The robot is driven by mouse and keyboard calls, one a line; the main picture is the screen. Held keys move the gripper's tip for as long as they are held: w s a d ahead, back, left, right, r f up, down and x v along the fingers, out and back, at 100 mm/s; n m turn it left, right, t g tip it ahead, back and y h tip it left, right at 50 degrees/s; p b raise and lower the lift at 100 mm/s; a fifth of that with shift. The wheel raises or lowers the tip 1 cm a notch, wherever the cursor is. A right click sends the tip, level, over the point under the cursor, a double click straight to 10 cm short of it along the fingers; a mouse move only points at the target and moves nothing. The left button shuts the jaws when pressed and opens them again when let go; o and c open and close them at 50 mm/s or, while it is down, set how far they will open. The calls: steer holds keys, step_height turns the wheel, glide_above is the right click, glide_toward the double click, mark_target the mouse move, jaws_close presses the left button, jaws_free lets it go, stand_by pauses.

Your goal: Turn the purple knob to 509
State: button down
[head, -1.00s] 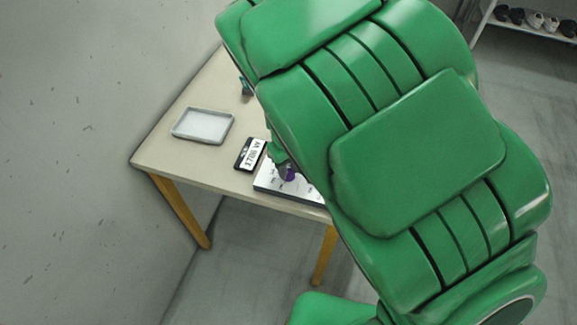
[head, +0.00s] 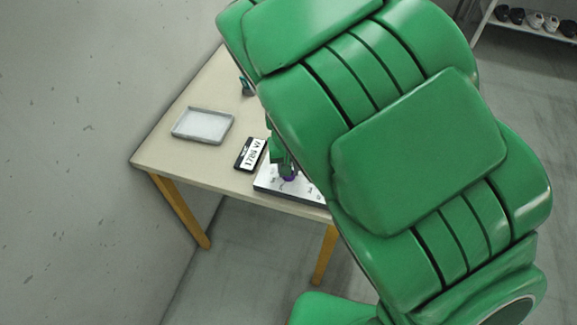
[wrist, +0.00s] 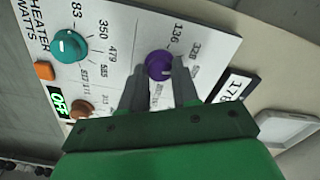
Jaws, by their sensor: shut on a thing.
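The purple knob (wrist: 157,62) stands on a white panel (wrist: 205,30) in the wrist view. The numbers 136 and 328 are printed near it; other numbers around it are partly hidden or too small to read. A pale mark shows on the knob, but I cannot tell exactly which number it points at. My gripper (wrist: 160,69) is shut on the purple knob, with one grey finger on each side. In the head view the knob (head: 290,177) shows only as a small purple patch below my gripper, and my green arm hides much of the panel.
The panel also bears a teal knob (wrist: 69,46), an orange button (wrist: 44,70), a green display (wrist: 59,102) and a brown knob (wrist: 82,109). A black-and-white plate (head: 249,154) and a grey tray (head: 203,125) lie on the table (head: 165,155). A shoe shelf (head: 530,25) stands far right.

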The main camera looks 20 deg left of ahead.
steer(key=shift+m, duration=1.2)
steer(key=c, duration=0.8)
jaws_free()
steer(key=shift+r, duration=0.15)
steer(key=shift+r, duration=3.75)
